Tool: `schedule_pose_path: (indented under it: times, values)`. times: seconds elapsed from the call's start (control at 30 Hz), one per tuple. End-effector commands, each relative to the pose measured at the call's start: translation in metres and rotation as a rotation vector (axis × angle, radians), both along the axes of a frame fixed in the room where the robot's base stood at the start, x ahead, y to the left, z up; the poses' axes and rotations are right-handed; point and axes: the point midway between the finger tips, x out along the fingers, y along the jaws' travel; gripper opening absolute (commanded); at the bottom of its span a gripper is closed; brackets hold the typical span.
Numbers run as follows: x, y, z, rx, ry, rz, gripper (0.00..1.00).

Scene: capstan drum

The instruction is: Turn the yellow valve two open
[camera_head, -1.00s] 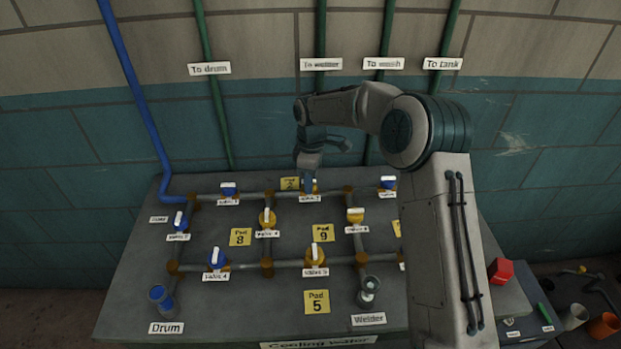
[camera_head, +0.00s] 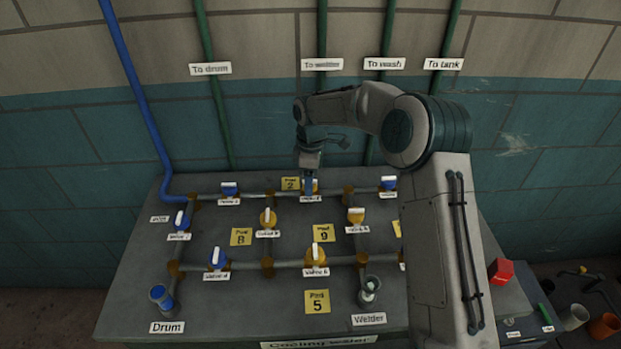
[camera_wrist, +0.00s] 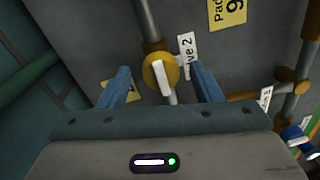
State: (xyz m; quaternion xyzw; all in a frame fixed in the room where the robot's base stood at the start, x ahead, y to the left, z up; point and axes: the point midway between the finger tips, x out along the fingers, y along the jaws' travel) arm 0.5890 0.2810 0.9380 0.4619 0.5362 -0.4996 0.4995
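Yellow valve two (camera_wrist: 161,77) has a round yellow body and a white bar handle, and its label (camera_wrist: 187,55) reads "ve 2" in the wrist view. The handle lies roughly in line with its pipe there. My gripper (camera_wrist: 164,80) is open, with one blue finger on each side of the valve and a gap to the handle on both sides. In the head view my gripper (camera_head: 309,180) is over the valve at the back pipe row and hides most of it; a bit of yellow (camera_head: 315,186) shows beside the fingers.
Other yellow valves (camera_head: 268,219) and blue valves (camera_head: 217,258) sit on the pipe grid around it. Blue and green pipes run up the wall behind. A red block (camera_head: 500,271) lies at right.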

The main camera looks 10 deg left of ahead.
Motion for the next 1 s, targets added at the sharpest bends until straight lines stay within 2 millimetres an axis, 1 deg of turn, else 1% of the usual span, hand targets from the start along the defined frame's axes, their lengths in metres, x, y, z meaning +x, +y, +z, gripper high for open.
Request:
schedule_pose_path:
  times: [0.17, 0.27, 0.37, 0.6, 0.7, 0.83, 1.0]
  values:
    - [0.0, 0.0, 0.001, -0.001, 0.001, -0.001, 0.59]
    - [0.001, 0.0, 0.01, 0.0, -0.001, -0.002, 0.59]
    - [0.003, 0.0, 0.027, 0.0, -0.002, -0.002, 0.59]
    - [0.007, 0.001, 0.083, 0.002, -0.004, -0.001, 0.59]
    - [0.008, 0.001, 0.103, 0.001, -0.003, 0.0, 0.59]
    - [0.01, 0.001, 0.123, 0.0, -0.002, 0.001, 0.59]
    - [0.01, 0.001, 0.136, 0.0, 0.0, 0.001, 0.59]
